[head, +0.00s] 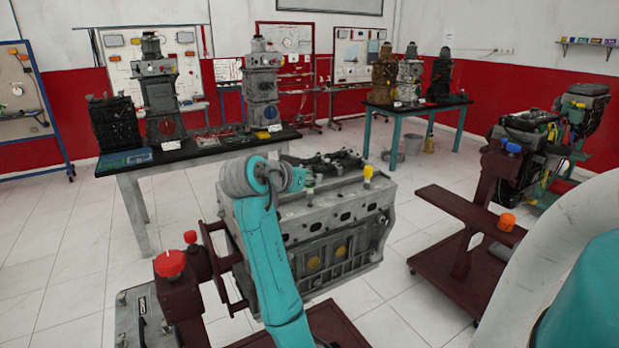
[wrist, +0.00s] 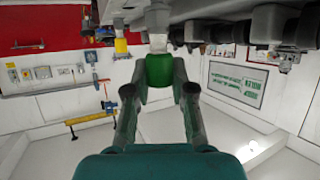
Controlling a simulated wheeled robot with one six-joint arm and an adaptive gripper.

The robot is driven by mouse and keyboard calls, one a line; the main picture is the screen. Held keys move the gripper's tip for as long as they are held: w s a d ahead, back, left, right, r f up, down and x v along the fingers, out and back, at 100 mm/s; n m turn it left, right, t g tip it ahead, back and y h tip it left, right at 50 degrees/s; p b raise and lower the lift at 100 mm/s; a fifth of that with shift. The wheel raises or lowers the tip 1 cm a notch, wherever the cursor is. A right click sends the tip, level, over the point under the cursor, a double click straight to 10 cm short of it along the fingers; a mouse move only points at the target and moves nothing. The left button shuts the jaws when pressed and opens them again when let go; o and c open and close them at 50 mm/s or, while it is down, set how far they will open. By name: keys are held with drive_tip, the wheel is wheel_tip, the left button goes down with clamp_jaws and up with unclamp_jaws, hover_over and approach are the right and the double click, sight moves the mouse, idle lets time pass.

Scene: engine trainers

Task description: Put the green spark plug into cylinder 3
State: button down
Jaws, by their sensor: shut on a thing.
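The green spark plug (wrist: 159,70) is between the two fingertips of my gripper (wrist: 160,83) in the wrist view. Its pale end (wrist: 157,22) points up in that picture towards the grey engine parts along the top edge. Whether it touches the engine is unclear. In the head view my gripper (head: 298,179) is over the top of the engine block (head: 335,215), and the arm covers the block's left part. A yellow plug (head: 368,172) stands upright at the block's right end; a yellow piece also shows in the wrist view (wrist: 121,46). Cylinder numbers cannot be read.
Dark fittings (head: 325,162) lie along the top of the block. The block is on a dark red stand (head: 175,285). A bench (head: 190,150) with engine models stands behind it. A second red stand (head: 470,235) is on the right.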

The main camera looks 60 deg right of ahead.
drive_tip(key=shift+f, duration=0.85)
idle(0.5)
drive_tip(key=c, duration=0.9)
unclamp_jaws()
drive_tip(key=v, duration=1.2)
